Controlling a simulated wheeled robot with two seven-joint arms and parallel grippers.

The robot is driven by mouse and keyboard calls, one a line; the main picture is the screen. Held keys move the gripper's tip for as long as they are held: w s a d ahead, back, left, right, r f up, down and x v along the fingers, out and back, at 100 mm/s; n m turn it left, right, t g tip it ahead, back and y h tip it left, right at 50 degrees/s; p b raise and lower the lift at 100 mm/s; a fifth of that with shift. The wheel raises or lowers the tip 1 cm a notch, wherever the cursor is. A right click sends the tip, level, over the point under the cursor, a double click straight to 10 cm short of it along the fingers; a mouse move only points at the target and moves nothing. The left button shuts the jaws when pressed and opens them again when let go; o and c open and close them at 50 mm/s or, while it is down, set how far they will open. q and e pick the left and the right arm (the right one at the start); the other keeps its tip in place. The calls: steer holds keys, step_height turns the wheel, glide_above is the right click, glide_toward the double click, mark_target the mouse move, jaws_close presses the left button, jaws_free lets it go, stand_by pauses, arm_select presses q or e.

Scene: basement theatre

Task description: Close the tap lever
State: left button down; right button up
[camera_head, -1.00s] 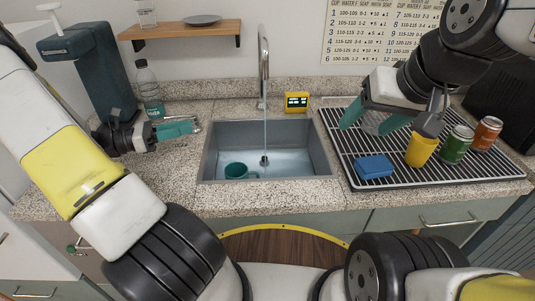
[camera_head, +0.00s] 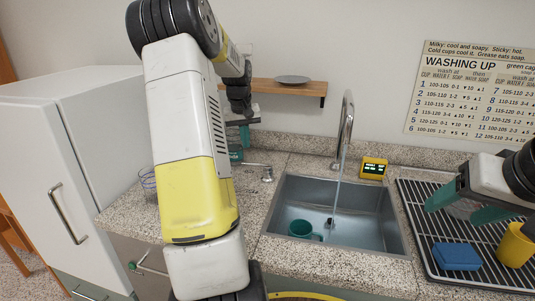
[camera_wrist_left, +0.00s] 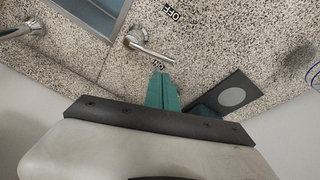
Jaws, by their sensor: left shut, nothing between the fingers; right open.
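The metal tap lever (camera_head: 256,167) sits on the counter left of the sink. In the left wrist view the lever (camera_wrist_left: 150,47) points toward the printed ON label (camera_wrist_left: 158,65); an OFF label (camera_wrist_left: 171,12) lies further along. Water runs from the tall spout (camera_head: 345,125) into the sink (camera_head: 372,235). My left gripper (camera_head: 240,140) is above and behind the lever, partly hidden by my arm. Its teal fingers (camera_wrist_left: 163,88) are shut and empty, close to the ON label and lever end; contact cannot be told. My right gripper (camera_head: 458,207) is open over the drying rack.
A teal mug (camera_head: 302,229) lies in the sink. A yellow timer (camera_head: 373,168) stands behind it. A wooden shelf (camera_head: 260,87) hangs above. A white fridge (camera_head: 75,170) stands left.

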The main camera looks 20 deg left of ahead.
mark_target(256, 165)
arm_select(q)
steer(key=w+a+f+m+y, duration=0.1)
steer(key=w+a+f, duration=0.1)
steer(key=w+f, duration=0.45)
steer(key=shift+t, duration=0.4)
steer(key=shift+s+d+f, duration=0.1)
steer(key=shift+s+d, duration=0.15)
steer(key=shift+s, duration=0.5)
steer(key=shift+s+d+f, duration=0.1)
steer(key=shift+s+d, duration=0.1)
steer(key=shift+s, duration=0.6)
steer(key=shift+s+d+f, duration=0.1)
steer(key=shift+s+d, duration=0.15)
steer(key=shift+s, duration=0.5)
steer(key=shift+d, duration=0.1)
